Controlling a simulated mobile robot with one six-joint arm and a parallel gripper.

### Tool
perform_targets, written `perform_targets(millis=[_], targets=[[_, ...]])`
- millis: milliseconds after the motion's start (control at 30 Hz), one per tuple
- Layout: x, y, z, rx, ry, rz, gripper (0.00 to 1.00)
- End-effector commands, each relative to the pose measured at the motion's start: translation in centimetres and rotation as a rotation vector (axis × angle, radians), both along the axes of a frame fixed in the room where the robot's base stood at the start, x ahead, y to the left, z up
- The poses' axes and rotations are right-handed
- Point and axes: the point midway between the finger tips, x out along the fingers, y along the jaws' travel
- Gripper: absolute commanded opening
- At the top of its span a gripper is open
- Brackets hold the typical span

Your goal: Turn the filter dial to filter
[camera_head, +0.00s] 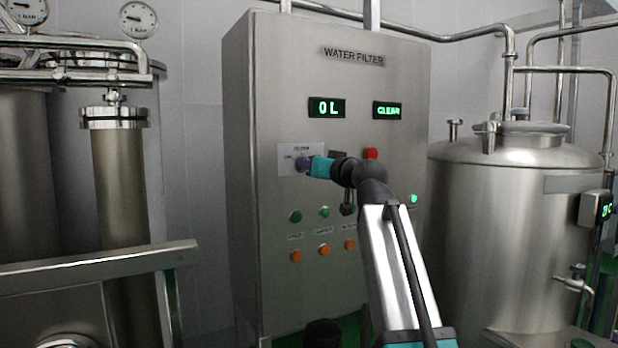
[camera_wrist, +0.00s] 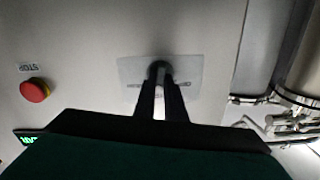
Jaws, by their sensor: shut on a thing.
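The filter dial (camera_head: 301,164) is a small dark knob on a pale label plate (camera_head: 286,150) on the front of the steel WATER FILTER cabinet (camera_head: 270,110). My gripper (camera_head: 307,165) reaches it from the right in the head view and is shut on it. In the wrist view my gripper's two dark fingers (camera_wrist: 160,88) close on the dial (camera_wrist: 157,68), in front of the plate (camera_wrist: 128,72). The fingers hide most of the dial, and I cannot read which way it points.
Displays on the cabinet read "0 L" (camera_head: 326,107) and "CLEAN" (camera_head: 387,110). A red stop button (camera_head: 371,153) is right of the dial; it also shows in the wrist view (camera_wrist: 35,90). Green buttons (camera_head: 295,216) and orange buttons (camera_head: 296,257) sit below. A steel tank (camera_head: 500,230) stands at right.

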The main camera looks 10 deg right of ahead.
Motion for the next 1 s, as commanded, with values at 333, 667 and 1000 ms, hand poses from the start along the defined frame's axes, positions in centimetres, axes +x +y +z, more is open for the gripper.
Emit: perform_targets(millis=[333,667,1000], targets=[[0.0,0.06,0.22,-0.146,-0.055,-0.001,0.0],[-0.03,0.14,0.38,-0.178,-0.065,-0.001,0.0],[-0.02,0.17,0.37,-0.177,-0.065,-0.001,0.27]])
